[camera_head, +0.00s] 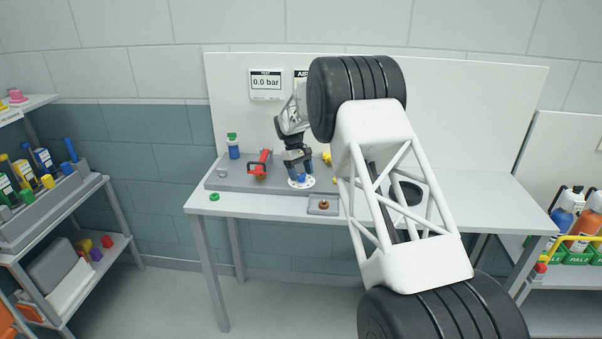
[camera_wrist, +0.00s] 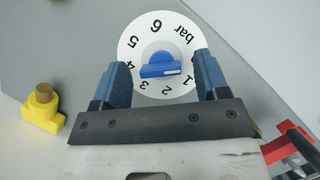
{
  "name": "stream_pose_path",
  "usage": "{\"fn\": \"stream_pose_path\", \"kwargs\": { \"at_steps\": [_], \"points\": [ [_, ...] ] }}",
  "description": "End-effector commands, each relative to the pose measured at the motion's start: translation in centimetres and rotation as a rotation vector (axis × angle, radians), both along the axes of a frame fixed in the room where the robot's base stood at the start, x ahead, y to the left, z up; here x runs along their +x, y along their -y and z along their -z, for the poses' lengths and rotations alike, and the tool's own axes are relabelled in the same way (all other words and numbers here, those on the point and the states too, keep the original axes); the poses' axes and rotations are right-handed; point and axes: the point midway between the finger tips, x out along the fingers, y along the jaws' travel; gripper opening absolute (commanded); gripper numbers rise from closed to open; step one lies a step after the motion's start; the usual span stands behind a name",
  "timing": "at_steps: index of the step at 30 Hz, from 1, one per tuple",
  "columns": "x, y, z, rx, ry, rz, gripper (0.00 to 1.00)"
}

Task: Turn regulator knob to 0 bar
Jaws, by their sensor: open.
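The blue regulator knob (camera_wrist: 160,66) sits at the centre of a white round dial (camera_wrist: 130,47) marked with numbers up to 6 and "bar". The knob's bar lies nearly sideways in the wrist view, with a white mark on its right part. The 0 mark is not visible. My gripper (camera_wrist: 161,63) is open, one blue finger on each side of the knob, with gaps showing. In the head view my gripper (camera_head: 299,168) points down over the dial (camera_head: 301,184) on the grey bench plate. A wall display (camera_head: 266,84) reads 0.0 bar.
A red-handled part (camera_head: 260,166) stands left of the dial; it also shows in the wrist view (camera_wrist: 289,146). A yellow fitting (camera_wrist: 42,108) is on the other side. My arm hides part of the bench (camera_head: 480,190).

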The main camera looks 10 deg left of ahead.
Motion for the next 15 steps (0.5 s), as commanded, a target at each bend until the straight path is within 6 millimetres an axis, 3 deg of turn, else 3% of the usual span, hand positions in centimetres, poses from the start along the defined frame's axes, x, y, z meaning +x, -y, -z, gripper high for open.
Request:
{"fn": "stream_pose_path", "kwargs": {
  "at_steps": [8, 15],
  "points": [
    [0.4, -0.5, -1.5, 0.001, 0.001, 0.000, 0.68],
    [1.3, -1.3, -4.3, 0.000, 0.001, 0.000, 0.68]
  ]
}}
